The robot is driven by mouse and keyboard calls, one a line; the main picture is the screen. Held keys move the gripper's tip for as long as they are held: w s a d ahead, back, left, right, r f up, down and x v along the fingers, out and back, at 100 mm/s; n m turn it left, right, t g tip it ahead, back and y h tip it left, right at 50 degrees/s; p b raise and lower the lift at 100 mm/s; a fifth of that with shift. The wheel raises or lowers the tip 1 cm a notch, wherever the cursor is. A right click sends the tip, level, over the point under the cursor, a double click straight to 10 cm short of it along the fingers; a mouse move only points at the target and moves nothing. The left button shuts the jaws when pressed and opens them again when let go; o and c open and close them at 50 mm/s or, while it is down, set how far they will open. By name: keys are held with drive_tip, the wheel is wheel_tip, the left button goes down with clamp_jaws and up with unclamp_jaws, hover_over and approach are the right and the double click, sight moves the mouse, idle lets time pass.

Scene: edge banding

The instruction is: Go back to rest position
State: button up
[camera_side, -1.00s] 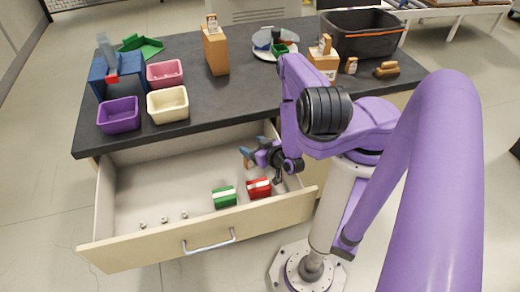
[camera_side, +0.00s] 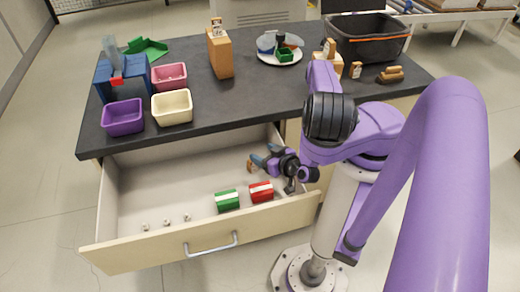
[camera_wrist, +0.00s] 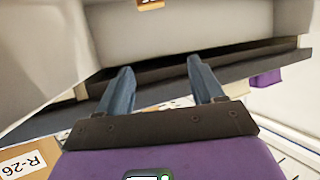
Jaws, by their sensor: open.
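My gripper (camera_side: 264,154) hangs at the right side of the open drawer (camera_side: 150,250), and whether it touches anything there cannot be told from the side view. Its two blue-grey fingers are spread apart and empty, as the wrist view also shows (camera_wrist: 161,75). A small brown piece (camera_side: 250,166) shows in the drawer close to the fingertips. The purple arm reaches in from the right with its elbow bent. A green box with a white stripe (camera_side: 227,201) and a red box with a white stripe (camera_side: 261,191) sit in the drawer below the gripper.
Several small metallic pieces (camera_side: 166,222) lie at the drawer's front left. The dark worktop (camera_side: 195,140) behind carries purple (camera_side: 122,118), cream (camera_side: 172,107) and pink bins (camera_side: 169,76), a wooden block (camera_side: 220,54), a white plate (camera_side: 268,58) and a black crate (camera_side: 365,45). The drawer's middle is clear.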

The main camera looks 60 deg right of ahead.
drive_tip(key=shift+w+a+r+n+g+y, duration=0.7)
drive_tip(key=shift+w+a+n+g+y, duration=3.2)
drive_tip(key=shift+w, duration=2.55)
drive_tip(key=w+a+r+n+g+h, duration=0.2)
drive_tip(key=a+r, duration=0.1)
drive_tip(key=r, duration=0.7)
drive_tip(key=s+a+r+n, duration=0.25)
drive_tip(key=s+r, duration=0.25)
drive_tip(key=r, duration=0.3)
drive_tip(key=s+r+n, duration=0.1)
drive_tip(key=s+r, duration=0.3)
drive_tip(key=s, duration=0.3)
drive_tip(key=s+d+r+n+g, duration=0.1)
drive_tip(key=s+r, duration=0.3)
drive_tip(key=s, duration=0.4)
drive_tip(key=s+d+r+n+g, duration=0.1)
drive_tip(key=s+r+n, duration=0.1)
drive_tip(key=s+r, duration=0.2)
drive_tip(key=s, duration=0.3)
drive_tip(key=shift+s+r+n, duration=0.2)
drive_tip(key=shift+r+n, duration=0.15)
drive_tip(key=shift+r, duration=0.05)
